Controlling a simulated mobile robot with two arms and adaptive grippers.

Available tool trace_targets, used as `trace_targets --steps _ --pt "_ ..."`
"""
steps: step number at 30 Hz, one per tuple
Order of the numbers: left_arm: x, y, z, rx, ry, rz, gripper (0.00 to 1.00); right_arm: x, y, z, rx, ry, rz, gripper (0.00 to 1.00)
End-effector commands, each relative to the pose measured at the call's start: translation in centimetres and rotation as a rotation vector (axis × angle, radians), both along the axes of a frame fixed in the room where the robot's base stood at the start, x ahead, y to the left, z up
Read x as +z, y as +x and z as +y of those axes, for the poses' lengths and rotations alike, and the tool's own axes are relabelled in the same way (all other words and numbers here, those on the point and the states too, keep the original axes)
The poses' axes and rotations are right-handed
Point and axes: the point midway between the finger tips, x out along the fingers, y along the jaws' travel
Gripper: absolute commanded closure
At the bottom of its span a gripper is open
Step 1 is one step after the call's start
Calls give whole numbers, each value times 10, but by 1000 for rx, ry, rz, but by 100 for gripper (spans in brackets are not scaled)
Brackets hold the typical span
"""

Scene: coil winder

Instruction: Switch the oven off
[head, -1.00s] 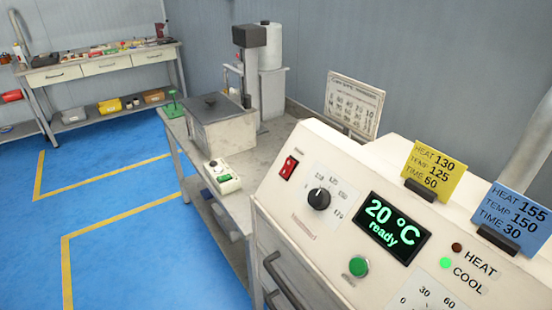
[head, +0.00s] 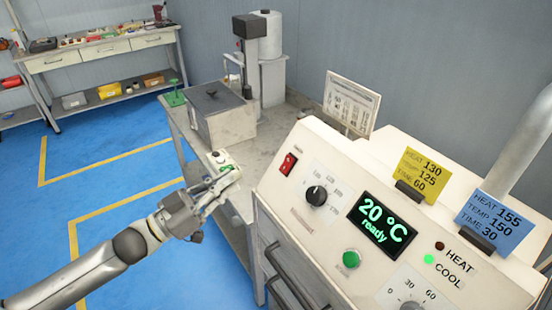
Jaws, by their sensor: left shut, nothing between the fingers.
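The oven's slanted white control panel (head: 275,205) fills the lower right of the head view. A red rocker switch (head: 287,165) sits at its upper left corner, with a black dial (head: 316,195) to its right. The display (head: 383,218) is lit and reads 20 °C, ready. The green button (head: 351,258) is below it. The COOL lamp (head: 429,259) glows green and the HEAT lamp (head: 439,246) is dark. My left gripper (head: 236,172) is shut and empty, left of the panel and apart from the red switch. My right gripper is out of view.
A side table (head: 262,145) behind holds a grey metal box (head: 222,118) and a small white control box (head: 217,157), partly hidden by my left gripper. Yellow (head: 423,172) and blue (head: 495,222) cards stand on the oven's top. The space in front of the red switch looks clear.

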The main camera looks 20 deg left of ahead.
Motion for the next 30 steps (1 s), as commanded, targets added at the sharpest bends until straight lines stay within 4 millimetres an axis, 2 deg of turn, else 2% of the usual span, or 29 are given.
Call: trace_targets --steps 8,13,30 --pt "-1 2 0 3 1 1 100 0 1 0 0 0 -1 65" --pt "3 10 -5 4 -1 -1 100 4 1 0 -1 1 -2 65" --pt "24 69 -51 5 0 -1 100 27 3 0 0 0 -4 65"
